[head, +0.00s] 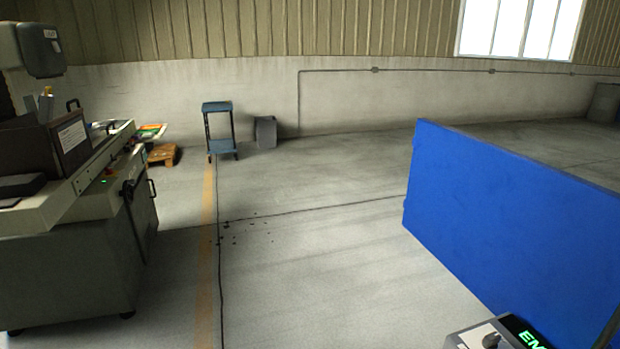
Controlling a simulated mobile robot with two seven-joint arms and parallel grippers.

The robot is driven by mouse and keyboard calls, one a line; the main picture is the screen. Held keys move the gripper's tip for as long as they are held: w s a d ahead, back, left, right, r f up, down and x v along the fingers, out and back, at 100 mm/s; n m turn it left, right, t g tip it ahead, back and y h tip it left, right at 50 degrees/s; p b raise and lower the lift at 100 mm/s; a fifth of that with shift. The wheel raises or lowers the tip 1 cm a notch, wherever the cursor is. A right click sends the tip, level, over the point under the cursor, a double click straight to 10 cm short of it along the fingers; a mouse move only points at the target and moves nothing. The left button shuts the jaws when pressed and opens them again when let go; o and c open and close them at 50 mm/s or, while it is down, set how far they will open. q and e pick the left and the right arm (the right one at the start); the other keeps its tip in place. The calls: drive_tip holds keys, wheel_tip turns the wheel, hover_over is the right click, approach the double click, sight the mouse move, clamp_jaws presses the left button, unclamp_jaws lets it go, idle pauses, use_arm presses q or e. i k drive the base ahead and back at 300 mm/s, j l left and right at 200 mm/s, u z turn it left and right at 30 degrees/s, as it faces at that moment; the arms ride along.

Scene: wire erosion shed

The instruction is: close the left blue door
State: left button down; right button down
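A large blue panel (510,225) stands upright at the right of the head view, running from the middle distance toward the lower right corner. It looks like a blue door seen on its broad face; its near end is cut off by the picture edge. I cannot tell whether it is the left door, and no hinge or handle shows. Neither of my grippers is in view.
A grey machine (70,270) stands at the left. A blue trolley (219,130), a grey bin (265,132) and a wooden pallet (162,154) stand near the back wall. A dark box with green lettering (500,333) is at the bottom right. The middle floor is mostly clear, with small dark bits.

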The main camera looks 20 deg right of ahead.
sight(537, 242)
drive_tip(key=i, duration=1.35)
drive_tip(key=i+z, duration=0.3)
drive_tip(key=i+j+z, duration=0.3)
drive_tip(key=i, duration=0.2)
drive_tip(key=z, duration=1.45)
